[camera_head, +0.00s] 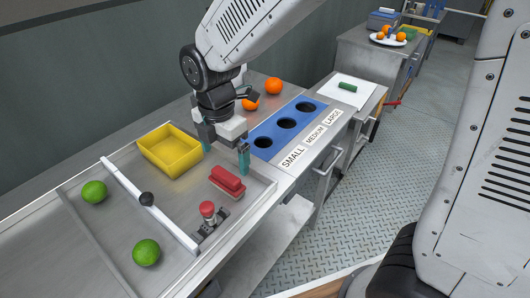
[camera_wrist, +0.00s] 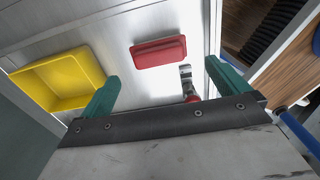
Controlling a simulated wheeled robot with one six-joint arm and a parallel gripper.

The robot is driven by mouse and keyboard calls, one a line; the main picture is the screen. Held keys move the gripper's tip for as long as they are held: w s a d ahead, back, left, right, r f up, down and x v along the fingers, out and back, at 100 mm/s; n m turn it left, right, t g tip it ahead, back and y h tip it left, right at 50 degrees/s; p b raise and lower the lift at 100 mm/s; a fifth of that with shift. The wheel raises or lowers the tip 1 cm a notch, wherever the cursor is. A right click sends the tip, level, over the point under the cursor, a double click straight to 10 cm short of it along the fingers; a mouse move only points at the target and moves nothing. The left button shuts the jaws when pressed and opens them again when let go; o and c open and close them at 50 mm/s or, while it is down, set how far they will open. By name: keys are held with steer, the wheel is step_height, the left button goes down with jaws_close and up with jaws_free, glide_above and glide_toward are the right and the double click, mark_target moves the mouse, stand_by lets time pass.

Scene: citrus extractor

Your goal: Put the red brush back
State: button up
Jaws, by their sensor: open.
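The red brush (camera_head: 228,178) lies in the metal tray (camera_head: 130,228), near its right side. It looks like a red block with a second red layer beneath; I cannot tell whether that is a separate base. It also shows in the wrist view (camera_wrist: 158,51), ahead of my fingers. My gripper (camera_head: 225,152) is open, with two teal fingers pointing down. In the wrist view my gripper (camera_wrist: 164,82) has nothing between its fingers. In the head view it hangs over the tray's far right side, just behind the brush and apart from it.
A yellow bin (camera_head: 170,152), a red knob (camera_head: 207,209), a white bar (camera_head: 150,205) and green fruits (camera_head: 146,252) surround the brush. A blue panel (camera_head: 285,125) has three holes. A white mat (camera_head: 350,91) holds a green block (camera_head: 347,87). Oranges (camera_head: 273,86) lie behind.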

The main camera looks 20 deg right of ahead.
steer(key=s+d+r+m, duration=0.4)
steer(key=d+r+m, duration=0.1)
steer(key=d+m, duration=0.15)
steer(key=s+d+r+m, duration=0.4)
steer(key=d+m, duration=0.2)
steer(key=d, duration=0.1)
steer(key=s+d+r+m, duration=0.1)
steer(key=s+d+m, duration=0.2)
steer(key=s+m, duration=0.2)
steer(key=s+d+r+m+t, duration=0.1)
steer(key=s+d+m, duration=0.3)
steer(key=s+m, duration=0.2)
steer(key=shift+m, duration=0.65)
